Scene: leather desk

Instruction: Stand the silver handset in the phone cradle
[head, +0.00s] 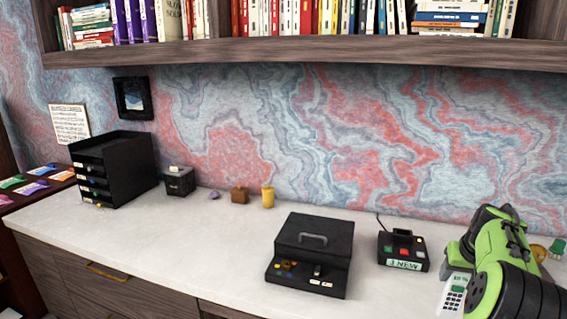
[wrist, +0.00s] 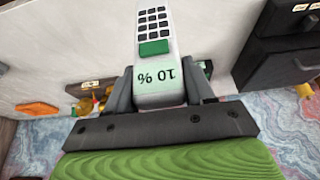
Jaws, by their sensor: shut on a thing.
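The silver handset (head: 455,292), with a dark keypad and a small green display, is at the right of the head view, beside my green arm. In the wrist view the handset (wrist: 148,62) is between the two fingers of my gripper (wrist: 158,80), which is shut on its end near the "10 %" display. The black phone cradle (head: 403,251), with colored buttons and a lit "1 NEW" display, stands on the desk left of the handset and apart from it. In the wrist view the cradle is mostly hidden behind the gripper.
A black box with a handle (head: 312,240) stands left of the cradle. A black drawer unit (head: 113,170), a small dark box (head: 179,182) and a yellow item (head: 267,196) are farther left. Small colored items (head: 557,247) sit behind my arm. The desk's front left (head: 150,235) is clear.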

